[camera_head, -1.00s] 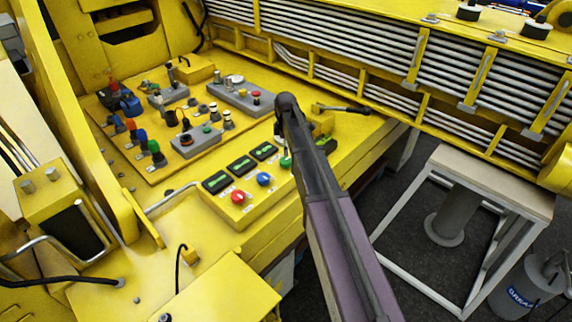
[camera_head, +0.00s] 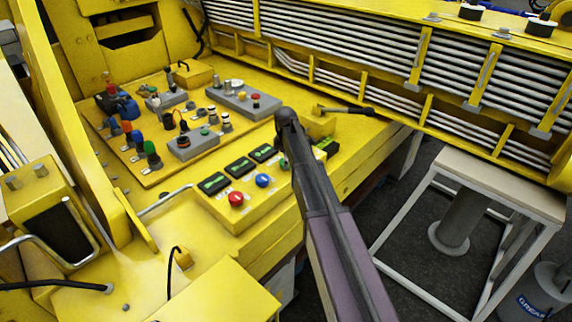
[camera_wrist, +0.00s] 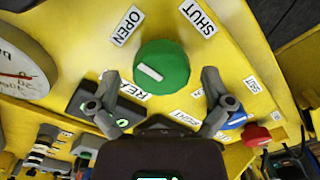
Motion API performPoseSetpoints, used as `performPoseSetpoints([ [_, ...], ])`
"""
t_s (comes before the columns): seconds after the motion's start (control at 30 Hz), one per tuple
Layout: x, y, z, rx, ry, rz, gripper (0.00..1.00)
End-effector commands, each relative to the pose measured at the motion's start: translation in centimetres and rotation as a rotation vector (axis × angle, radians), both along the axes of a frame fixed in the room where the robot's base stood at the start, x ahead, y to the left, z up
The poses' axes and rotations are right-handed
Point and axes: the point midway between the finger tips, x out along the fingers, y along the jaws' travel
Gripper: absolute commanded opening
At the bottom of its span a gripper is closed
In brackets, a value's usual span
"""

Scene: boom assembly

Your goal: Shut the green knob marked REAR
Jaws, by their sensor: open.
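The green knob (camera_wrist: 162,67) is a round dial with a white bar on its face, on the yellow panel. In the wrist view the bar lies on the knob's left part. The OPEN label (camera_wrist: 128,25) is at upper left, the SHUT label (camera_wrist: 198,17) at upper right. A REAR label (camera_wrist: 124,87), partly covered by a finger, is at lower left. My gripper (camera_wrist: 162,92) is open and empty, one finger on each side below the knob in the picture. I cannot tell whether they touch it. In the head view my arm hides most of the knob.
A blue knob (camera_head: 263,180) and a red knob (camera_head: 236,199) sit in the same row, with dark display panels (camera_head: 240,166) behind them. Grey boxes with buttons (camera_head: 193,143) stand farther back. A black-handled lever (camera_head: 346,110) lies beyond my arm.

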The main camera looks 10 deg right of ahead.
Motion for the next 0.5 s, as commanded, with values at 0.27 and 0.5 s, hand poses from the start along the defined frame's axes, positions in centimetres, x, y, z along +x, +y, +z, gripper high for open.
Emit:
performPoseSetpoints([
  [0.27, 0.00, 0.00, -0.16, 0.000, 0.000, 0.000, 1.00],
  [0.5, 0.00, 0.02, -0.16, 0.000, 0.000, 0.000, 0.64],
])
